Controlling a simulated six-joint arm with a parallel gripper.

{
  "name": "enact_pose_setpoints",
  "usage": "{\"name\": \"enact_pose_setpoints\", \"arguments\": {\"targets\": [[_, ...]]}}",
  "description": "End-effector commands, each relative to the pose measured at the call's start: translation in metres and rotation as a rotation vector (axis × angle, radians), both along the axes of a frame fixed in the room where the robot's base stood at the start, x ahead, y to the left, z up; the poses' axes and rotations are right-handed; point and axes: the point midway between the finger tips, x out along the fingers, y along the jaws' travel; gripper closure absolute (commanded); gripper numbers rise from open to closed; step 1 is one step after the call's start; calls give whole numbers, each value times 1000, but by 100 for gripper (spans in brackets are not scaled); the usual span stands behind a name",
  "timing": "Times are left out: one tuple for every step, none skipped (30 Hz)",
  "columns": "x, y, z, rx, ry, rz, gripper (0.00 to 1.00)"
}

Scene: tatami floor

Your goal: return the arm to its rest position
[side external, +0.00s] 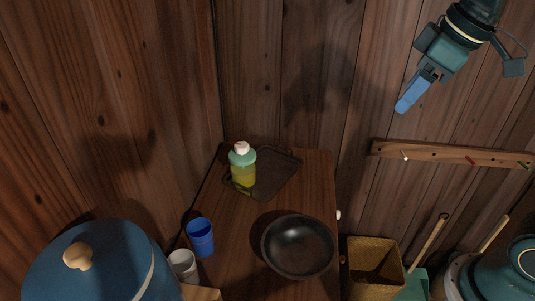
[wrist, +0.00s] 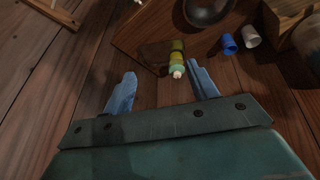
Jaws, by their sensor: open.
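My gripper (side external: 408,102) hangs high at the upper right of the side external view, in front of the plank wall and well above the wooden table. In the wrist view its two blue fingers (wrist: 162,86) stand wide apart with nothing held between them. The gripper is clear of every object on the table.
On the table (side external: 222,262) are a green-yellow bottle (side external: 243,168) on a dark tray (side external: 275,178), a black bowl (side external: 298,247), a blue cup (side external: 200,237) and a white cup (side external: 183,265). A peg rail (side external: 450,157) is on the wall below my gripper. A blue lidded pot (side external: 95,265) stands front left.

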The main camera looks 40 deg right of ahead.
Motion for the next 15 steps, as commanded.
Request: {"name": "enact_pose_setpoints", "arguments": {"targets": [[-14,-2,-5,13,-12,-34,42],[-20,-2,-9,21,-18,-53,42],[-29,-3,-13,31,-25,-80,42],[-36,-4,-17,40,-30,-101,42],[-42,-5,-21,48,-35,-120,42],[-51,-5,-27,60,-43,-146,42],[-57,-6,-31,68,-48,-165,42],[-62,-6,-35,76,-53,-183,42],[-69,-7,-40,85,-59,-205,42],[-73,-7,-43,93,-65,-220,42],[-77,-8,-47,98,-67,-234,42],[-82,-8,-51,107,-71,-251,42],[-85,-8,-54,111,-74,-262,42],[-88,-9,-56,116,-78,-272,42],[-90,-9,-59,121,-80,-282,42]]}}
